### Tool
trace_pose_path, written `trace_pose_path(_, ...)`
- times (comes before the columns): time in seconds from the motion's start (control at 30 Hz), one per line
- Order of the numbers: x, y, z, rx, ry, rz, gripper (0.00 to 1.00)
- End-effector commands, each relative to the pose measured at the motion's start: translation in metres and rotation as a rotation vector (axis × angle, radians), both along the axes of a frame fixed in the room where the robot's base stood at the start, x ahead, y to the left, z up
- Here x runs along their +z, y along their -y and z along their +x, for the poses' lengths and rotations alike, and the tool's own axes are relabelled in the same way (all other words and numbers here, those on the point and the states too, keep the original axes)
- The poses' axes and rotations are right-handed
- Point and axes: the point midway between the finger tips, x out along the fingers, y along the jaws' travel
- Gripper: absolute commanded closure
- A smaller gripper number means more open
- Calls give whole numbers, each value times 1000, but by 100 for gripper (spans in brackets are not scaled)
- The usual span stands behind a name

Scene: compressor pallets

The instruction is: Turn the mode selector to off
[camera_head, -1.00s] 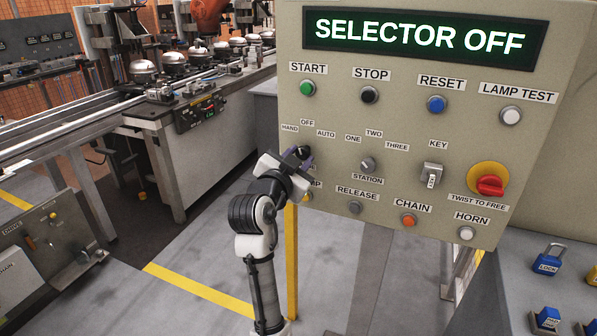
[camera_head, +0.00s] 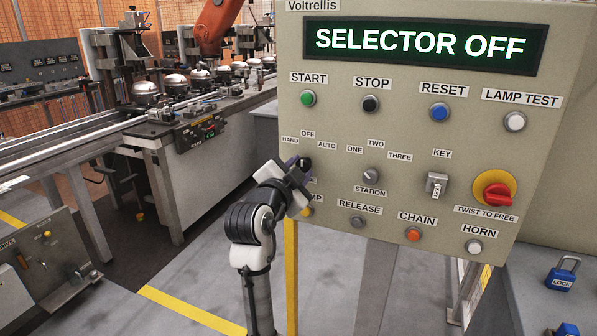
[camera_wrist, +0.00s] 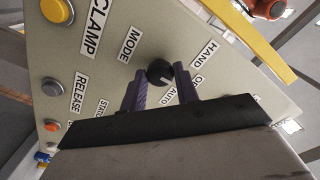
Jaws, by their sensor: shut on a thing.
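The mode selector is a black round knob (camera_wrist: 160,73) with a pale pointer line, between the MODE label and the HAND, OFF and AUTO labels in the wrist view. My gripper (camera_wrist: 160,88) has its two purple fingers on either side of the knob, shut on it. In the head view my gripper (camera_head: 297,166) is at the left edge of the control panel (camera_head: 330,232), just below the OFF label (camera_head: 308,133). The gripper hides part of the knob there.
The STATION knob (camera_head: 371,174) is right of my gripper, with the key switch (camera_head: 436,185) and red twist knob (camera_head: 494,188) farther right. The orange-yellow CLAMP button (camera_wrist: 57,10) is close by. A yellow post (camera_head: 291,270) stands below the panel.

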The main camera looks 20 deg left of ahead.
Motion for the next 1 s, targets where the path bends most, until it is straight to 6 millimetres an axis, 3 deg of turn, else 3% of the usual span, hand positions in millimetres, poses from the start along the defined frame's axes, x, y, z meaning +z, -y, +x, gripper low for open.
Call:
trace_pose_path(0.07, -1, 0, 0, -1, -2, -1, 92)
trace_pose_path(0.1, -1, 0, 0, -1, -2, -1, 68)
trace_pose_path(0.27, 0, 0, 0, 0, -1, -1, 48)
trace_pose_path(0.67, -1, -1, -9, 1, 1, -1, 48)
trace_pose_path(1.0, -2, -4, -80, 4, 3, 0, 48)
